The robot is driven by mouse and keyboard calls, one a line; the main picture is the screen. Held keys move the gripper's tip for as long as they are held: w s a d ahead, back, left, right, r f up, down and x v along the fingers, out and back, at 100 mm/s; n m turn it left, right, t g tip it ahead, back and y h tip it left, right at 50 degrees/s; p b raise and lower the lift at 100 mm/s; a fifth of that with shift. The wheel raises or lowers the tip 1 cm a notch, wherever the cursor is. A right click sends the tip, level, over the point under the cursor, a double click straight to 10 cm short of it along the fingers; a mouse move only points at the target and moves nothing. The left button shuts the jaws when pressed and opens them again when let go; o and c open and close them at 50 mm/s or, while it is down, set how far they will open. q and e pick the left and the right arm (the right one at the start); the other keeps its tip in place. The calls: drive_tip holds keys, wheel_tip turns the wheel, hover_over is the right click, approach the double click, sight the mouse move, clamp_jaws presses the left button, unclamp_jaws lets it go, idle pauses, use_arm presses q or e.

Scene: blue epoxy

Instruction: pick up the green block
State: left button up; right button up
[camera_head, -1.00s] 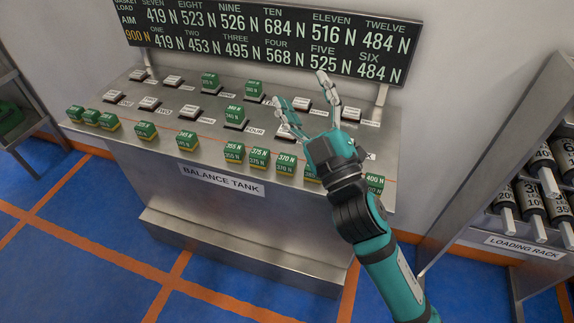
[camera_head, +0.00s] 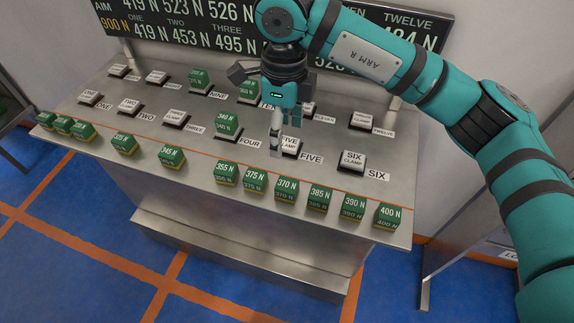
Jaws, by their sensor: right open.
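Several green blocks with yellow bases and newton labels stand in a row along the front of the steel balance tank, among them the 355 N block (camera_head: 226,173), the 375 N block (camera_head: 254,180), the 370 N block (camera_head: 287,190) and the 400 N block (camera_head: 388,215). Other green blocks sit on clamps, such as the 340 N block (camera_head: 228,126) at FOUR. Which one is meant I cannot tell. My right gripper (camera_head: 286,135) is open and points down over the FIVE clamp, behind the front row and right of the 340 N block. It holds nothing visible. My left gripper is not in view.
White-topped clamps, such as the SIX clamp (camera_head: 352,160), stand up from the tank top (camera_head: 200,143). A load board (camera_head: 150,25) rises at the back, partly hidden by my right arm. An orange line runs behind the front row.

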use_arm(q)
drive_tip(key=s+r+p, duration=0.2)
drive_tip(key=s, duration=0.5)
use_arm(e)
hover_over(287, 184)
drive_tip(key=f, duration=0.6)
drive_tip(key=shift+s+a+f, duration=0.1)
drive_tip(key=shift+s+f, duration=0.2)
drive_tip(key=f, duration=0.2)
drive_tip(key=f+p, duration=0.1)
drive_tip(key=shift+w+f, duration=0.15)
drive_tip(key=shift+w, duration=0.1)
drive_tip(key=shift+f, duration=0.65)
drive_tip(key=shift+f+p, duration=0.2)
drive_tip(key=shift+p, duration=0.1)
wheel_tip(287, 184, down, 4)
drive_tip(key=shift+r+p, duration=0.2)
drive_tip(key=shift+p, duration=0.75)
drive_tip(key=shift+f, duration=0.65)
drive_tip(key=c, duration=0.8)
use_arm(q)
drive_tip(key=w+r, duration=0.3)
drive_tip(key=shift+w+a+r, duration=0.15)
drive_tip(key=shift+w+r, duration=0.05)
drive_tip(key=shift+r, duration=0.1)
use_arm(e)
drive_tip(key=c, duration=0.5)
